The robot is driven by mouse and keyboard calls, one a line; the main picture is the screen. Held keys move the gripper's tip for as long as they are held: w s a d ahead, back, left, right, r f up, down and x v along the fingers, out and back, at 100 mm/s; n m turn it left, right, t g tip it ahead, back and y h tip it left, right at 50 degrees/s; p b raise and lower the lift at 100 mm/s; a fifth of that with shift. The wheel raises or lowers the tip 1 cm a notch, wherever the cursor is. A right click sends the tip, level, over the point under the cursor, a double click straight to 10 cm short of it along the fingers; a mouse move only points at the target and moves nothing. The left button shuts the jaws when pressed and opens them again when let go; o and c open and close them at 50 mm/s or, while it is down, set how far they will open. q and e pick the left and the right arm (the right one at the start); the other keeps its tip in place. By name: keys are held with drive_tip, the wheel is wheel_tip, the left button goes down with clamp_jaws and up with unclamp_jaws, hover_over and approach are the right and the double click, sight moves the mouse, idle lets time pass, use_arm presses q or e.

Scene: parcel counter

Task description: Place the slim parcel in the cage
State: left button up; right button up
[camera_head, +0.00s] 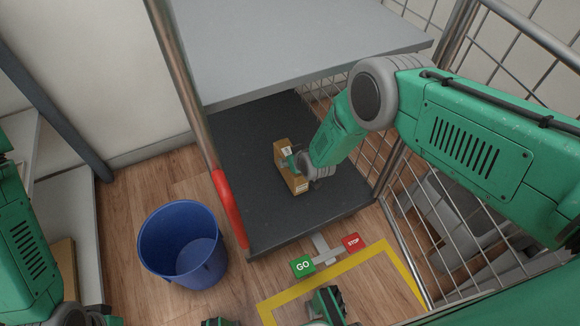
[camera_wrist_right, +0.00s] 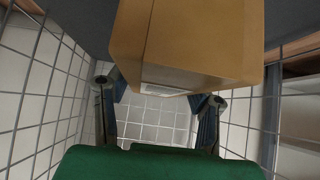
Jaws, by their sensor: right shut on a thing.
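The slim parcel (camera_head: 300,184) is a narrow brown cardboard box with a pale label. In the head view it is over the dark base of the cage (camera_head: 245,150), beneath the grey shelf. Whether it touches the base cannot be told. My right gripper (camera_head: 292,163) is shut on the parcel, reaching in from the right. In the right wrist view the parcel (camera_wrist_right: 190,40) fills the upper middle, and the two fingers of the right gripper (camera_wrist_right: 160,98) are at its sides. My left arm shows at the left edge; its gripper is not visible.
The grey shelf (camera_head: 290,45) overhangs the back of the base. Wire mesh (camera_head: 405,240) closes the right side. A red-sleeved post (camera_head: 229,207) stands at the left front.

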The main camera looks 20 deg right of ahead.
wheel_tip(320, 180, down, 3)
drive_tip(key=shift+f+b, duration=0.15)
drive_tip(key=shift+b, duration=0.9)
drive_tip(key=shift+f, duration=0.1)
clamp_jaws()
drive_tip(key=o, duration=1.5)
unclamp_jaws()
